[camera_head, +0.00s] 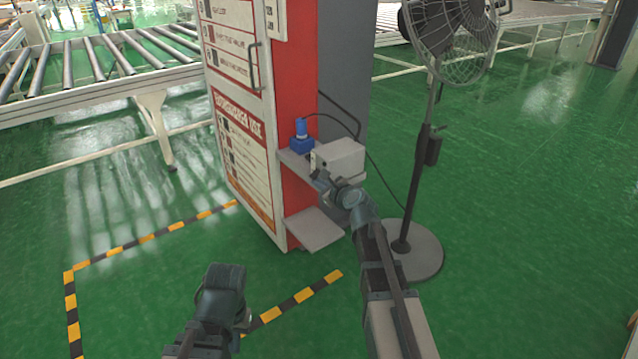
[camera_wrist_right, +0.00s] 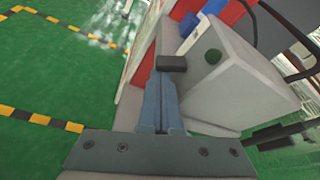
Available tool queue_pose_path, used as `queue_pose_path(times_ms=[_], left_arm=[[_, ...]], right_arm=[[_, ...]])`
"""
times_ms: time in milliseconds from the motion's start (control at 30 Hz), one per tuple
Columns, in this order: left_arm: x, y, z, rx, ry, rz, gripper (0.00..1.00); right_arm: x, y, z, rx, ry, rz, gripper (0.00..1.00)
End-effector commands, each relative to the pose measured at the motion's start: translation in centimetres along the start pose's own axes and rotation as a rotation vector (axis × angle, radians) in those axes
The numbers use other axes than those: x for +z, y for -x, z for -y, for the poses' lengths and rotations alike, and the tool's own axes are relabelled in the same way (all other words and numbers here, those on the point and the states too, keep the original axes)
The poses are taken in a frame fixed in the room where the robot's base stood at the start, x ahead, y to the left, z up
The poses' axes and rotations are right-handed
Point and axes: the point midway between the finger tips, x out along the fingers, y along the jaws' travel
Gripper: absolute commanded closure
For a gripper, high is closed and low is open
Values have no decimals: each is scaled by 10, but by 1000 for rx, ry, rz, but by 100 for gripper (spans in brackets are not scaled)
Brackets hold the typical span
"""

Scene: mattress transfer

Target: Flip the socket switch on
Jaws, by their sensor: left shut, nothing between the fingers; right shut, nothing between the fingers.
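A pale grey-white box (camera_head: 340,158) sits on a small shelf on the side of the red and white cabinet. In the right wrist view the box (camera_wrist_right: 245,85) shows a round green button (camera_wrist_right: 213,56) and a dark stubby knob (camera_wrist_right: 172,62) on its near face. I cannot tell which is the switch or its position. My right gripper (camera_head: 320,182) is at the box's front left. Its shut, empty fingers (camera_wrist_right: 166,80) point at the dark knob, close to it; contact is unclear. A blue socket with plug (camera_head: 302,142) stands beside the box. My left gripper (camera_head: 224,278) is low, away from the cabinet.
The cabinet (camera_head: 238,80) stands behind the shelf (camera_head: 292,160), with a lower shelf (camera_head: 314,228) beneath. A pedestal fan (camera_head: 428,150) stands to the right. Black cables hang behind the box. A roller conveyor (camera_head: 100,60) is at the back left.

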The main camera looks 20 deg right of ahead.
Motion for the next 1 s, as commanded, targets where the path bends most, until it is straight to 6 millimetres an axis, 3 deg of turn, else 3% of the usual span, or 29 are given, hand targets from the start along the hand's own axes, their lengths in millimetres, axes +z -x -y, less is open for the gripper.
queue_pose_path(times_ms=[567, 1000], left_arm=[[0, 9, 1, 0, 0, 0, 100], [1, 23, 2, 0, 0, 0, 100]], right_arm=[[6, 2, -1, 48, -135, 0, 100], [18, 6, 0, 169, -485, 0, 100]])
